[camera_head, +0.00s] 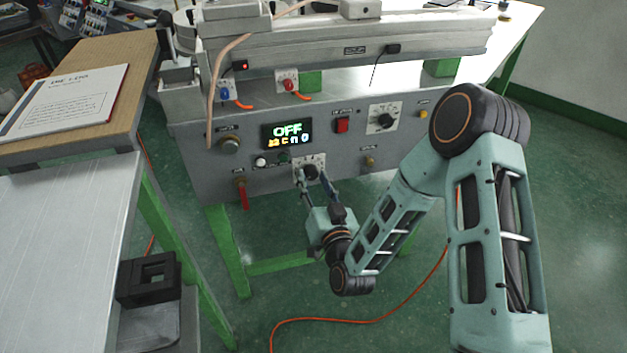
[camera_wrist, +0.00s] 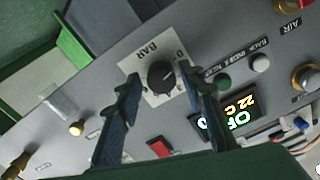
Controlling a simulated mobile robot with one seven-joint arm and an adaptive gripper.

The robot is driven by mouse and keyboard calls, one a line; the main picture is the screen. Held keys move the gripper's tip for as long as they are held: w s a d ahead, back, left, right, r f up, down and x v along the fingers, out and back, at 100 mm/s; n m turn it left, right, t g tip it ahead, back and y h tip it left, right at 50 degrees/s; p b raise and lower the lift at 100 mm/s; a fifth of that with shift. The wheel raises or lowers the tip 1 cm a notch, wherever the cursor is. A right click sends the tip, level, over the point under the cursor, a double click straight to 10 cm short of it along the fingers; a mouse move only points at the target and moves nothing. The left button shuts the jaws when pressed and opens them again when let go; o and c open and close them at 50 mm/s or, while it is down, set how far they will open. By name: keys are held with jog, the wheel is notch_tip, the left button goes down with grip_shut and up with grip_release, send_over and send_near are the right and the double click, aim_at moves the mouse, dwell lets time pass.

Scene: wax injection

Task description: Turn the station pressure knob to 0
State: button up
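The station pressure knob is a small black knob (camera_wrist: 162,77) on a white plate marked BAR, with a 0 near one corner in the wrist view. A light pointer line shows on it; its exact reading is too small to tell. In the head view the knob (camera_head: 311,171) sits low on the grey front panel (camera_head: 215,180). My gripper (camera_head: 312,181) faces the panel with its fingers spread. In the wrist view the fingertips of my gripper (camera_wrist: 160,84) stand on either side of the knob, with gaps between. It holds nothing.
A lit display (camera_head: 287,134) above the knob reads OFF. Near it are a white button (camera_head: 261,161), a green button (camera_head: 283,157), a red switch (camera_head: 342,125) and another black dial (camera_head: 386,121). A red-handled valve (camera_head: 243,194) is to the left. A wooden-topped table stands further left.

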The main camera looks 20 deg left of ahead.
jog(key=shift+o, duration=0.2)
jog(key=shift+s, duration=0.1)
jog(key=v, duration=0.7)
jog(key=shift+s+d, duration=0.1)
jog(key=shift+d, duration=0.05)
